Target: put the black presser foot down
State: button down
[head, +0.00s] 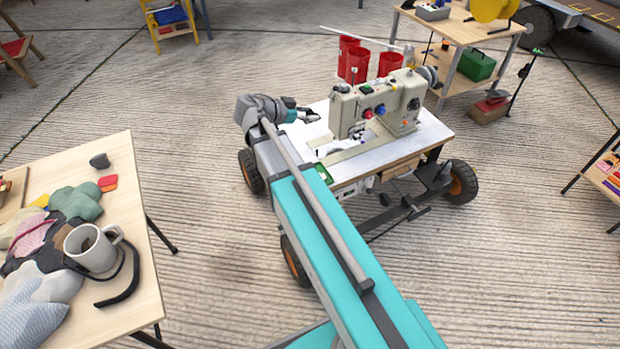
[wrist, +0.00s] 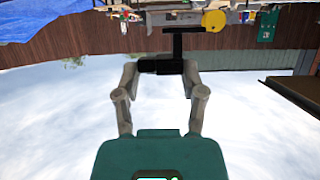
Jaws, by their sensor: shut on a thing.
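My gripper (wrist: 160,67) is shut on the black presser foot (wrist: 178,46), a dark T-shaped piece between the fingertips in the wrist view. Its stem and crossbar stick out beyond the fingers. In the head view my gripper (head: 309,115) is above the far left part of the white sewing table (head: 318,131), left of the cream sewing machine (head: 345,112). The presser foot is too small to make out there. The machine has red and blue knobs.
Red cups (head: 388,64) stand behind the machine. A green tray (head: 323,174) is at the table's near left corner. A wooden table (head: 128,225) with a mug (head: 90,250) and cloths stands at the left.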

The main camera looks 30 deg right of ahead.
notch_tip(320, 180, down, 22)
jog(key=s+d+b, duration=0.1)
jog(key=b, duration=2)
jog(key=shift+s+d, duration=0.3)
jog(key=w+d+f+b, duration=0.3)
jog(key=w+f+b, duration=0.5)
jog(key=w, duration=0.4)
jog(key=shift+w+d+f+b, duration=0.3)
jog(key=shift+w+f+b, duration=0.1)
jog(key=shift+f, duration=0.15)
jog(key=shift+w+d+f+b, duration=0.1)
jog(key=shift+w+f+b, duration=0.35)
jog(key=shift+f+b, duration=0.3)
jog(key=shift+s+f+b, duration=0.1)
jog(key=shift+f+b, duration=1.2)
jog(key=shift+f+b, duration=0.6)
